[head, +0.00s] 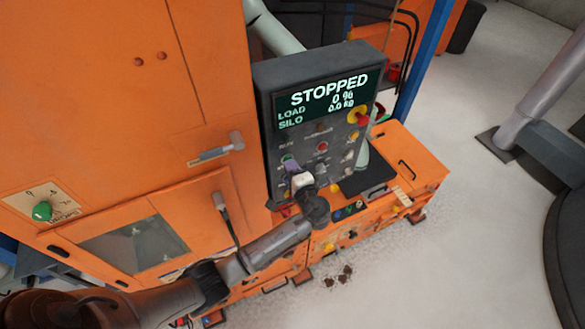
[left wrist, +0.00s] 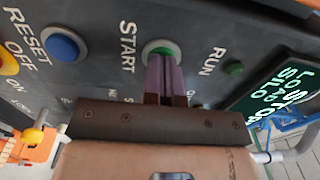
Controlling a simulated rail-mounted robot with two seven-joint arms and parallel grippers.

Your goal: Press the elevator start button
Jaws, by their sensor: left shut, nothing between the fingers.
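The dark control panel (head: 265,105) stands beside the orange cabinet. Its display (head: 322,98) reads STOPPED, LOAD 0 %, SILO 0.0 kg. The green start button (left wrist: 160,46) has a pale ring and sits by the word START in the left wrist view. My left gripper (left wrist: 163,62) is shut and empty, its purple fingertips in front of the button and covering part of its face. I cannot tell whether they touch it. In the head view the left gripper (head: 291,165) is at the panel's lower left. My right gripper is not in view.
A blue reset button (left wrist: 62,46) and a small dark green RUN lamp (left wrist: 234,68) flank the start button. A red and yellow stop knob (head: 358,116) is at the panel's right.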

